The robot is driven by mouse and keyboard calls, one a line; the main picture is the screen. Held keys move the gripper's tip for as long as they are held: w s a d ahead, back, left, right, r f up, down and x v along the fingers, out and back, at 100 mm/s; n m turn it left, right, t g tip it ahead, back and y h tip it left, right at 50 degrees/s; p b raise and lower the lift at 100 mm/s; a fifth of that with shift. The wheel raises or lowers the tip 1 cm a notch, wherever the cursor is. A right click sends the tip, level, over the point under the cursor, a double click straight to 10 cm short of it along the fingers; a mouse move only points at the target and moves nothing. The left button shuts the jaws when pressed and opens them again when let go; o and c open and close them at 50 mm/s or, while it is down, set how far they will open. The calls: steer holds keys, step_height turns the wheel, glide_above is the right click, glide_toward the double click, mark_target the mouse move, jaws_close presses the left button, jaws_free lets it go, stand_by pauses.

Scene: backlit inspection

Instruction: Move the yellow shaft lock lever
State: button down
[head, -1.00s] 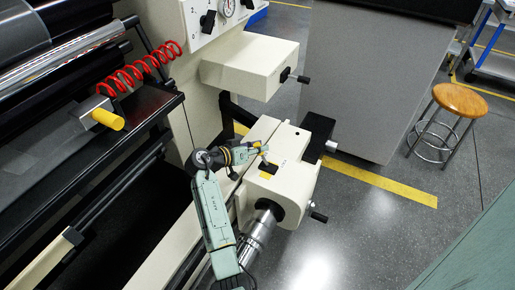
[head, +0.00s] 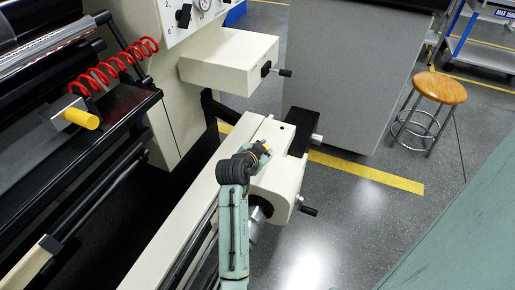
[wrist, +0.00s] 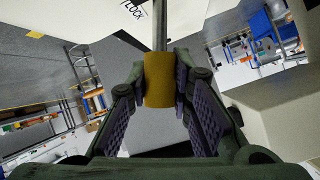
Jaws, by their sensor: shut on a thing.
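The yellow shaft lock lever shows in the wrist view as a yellow cylindrical grip (wrist: 159,80) on a thin grey rod. My gripper (wrist: 162,85) is shut on this grip, with a finger on each side of it. In the head view my gripper (head: 262,150) is small, over the top of the cream housing (head: 285,180), with a bit of yellow at its tip. A label reading "LOCK" (wrist: 133,9) is beside the rod in the wrist view. My wrist and arm hide part of the housing.
A second yellow knob (head: 82,118) and a red coiled hose (head: 115,62) are on the machine at left. A cream box with a black handle (head: 230,62) juts out behind the housing. A wooden-topped stool (head: 440,88) stands at right on open floor.

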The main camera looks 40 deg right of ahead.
steer(key=shift+s+d+f+m+t+y, duration=0.35)
steer(key=shift+s+f+m+t, duration=0.15)
steer(key=shift+s+t, duration=0.15)
steer(key=c, duration=1.4)
jaws_free()
steer(key=shift+r, duration=0.1)
steer(key=v, duration=1.2)
steer(key=shift+r, duration=0.1)
